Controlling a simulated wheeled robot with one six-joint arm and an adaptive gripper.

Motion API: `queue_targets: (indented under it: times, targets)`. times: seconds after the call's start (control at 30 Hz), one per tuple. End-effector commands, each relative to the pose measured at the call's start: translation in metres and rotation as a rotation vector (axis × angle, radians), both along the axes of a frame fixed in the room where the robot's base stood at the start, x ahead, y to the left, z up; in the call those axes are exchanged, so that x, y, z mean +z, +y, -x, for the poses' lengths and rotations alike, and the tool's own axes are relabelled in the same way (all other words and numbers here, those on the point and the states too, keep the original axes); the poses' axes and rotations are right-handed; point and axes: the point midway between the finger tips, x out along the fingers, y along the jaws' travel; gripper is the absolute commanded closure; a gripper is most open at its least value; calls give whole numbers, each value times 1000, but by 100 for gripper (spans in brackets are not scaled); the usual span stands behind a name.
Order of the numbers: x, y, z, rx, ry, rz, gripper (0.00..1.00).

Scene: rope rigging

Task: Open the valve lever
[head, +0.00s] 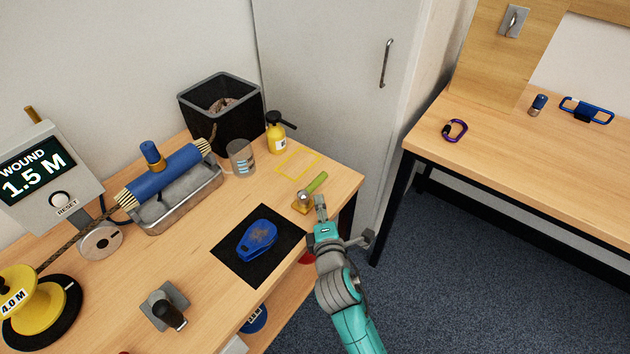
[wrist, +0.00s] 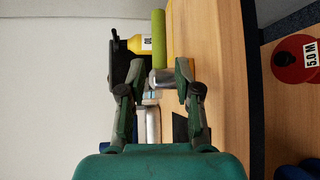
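The valve lever has a green handle (head: 317,182) that slopes up and to the right from a silver ball on a small brass base (head: 301,207). It is near the right edge of the wooden workbench. My gripper (head: 321,207) is just in front of the valve, to the right of its base. In the wrist view, the green handle (wrist: 158,38) runs along the picture's vertical, with a silver part at its lower end. The fingers of my gripper (wrist: 157,72) are apart, one on each side of that silver part. I cannot tell whether either finger touches it.
A black mat (head: 228,254) with a blue device lies left of my arm. A yellow spray bottle (head: 276,133), a clear cup (head: 241,158) and a black bin (head: 222,105) stand behind. A yellow outlined square (head: 298,162) is bare. A second bench (head: 480,150) stands right.

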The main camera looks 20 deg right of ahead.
Motion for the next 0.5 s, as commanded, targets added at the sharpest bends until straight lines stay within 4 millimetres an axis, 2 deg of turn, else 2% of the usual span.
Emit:
queue_targets:
  times: [0.3, 0.5]
  targets:
    - [-6, -10, -55, -2, -3, -1, 67]
    - [-10, -14, -81, 0, -2, -1, 67]
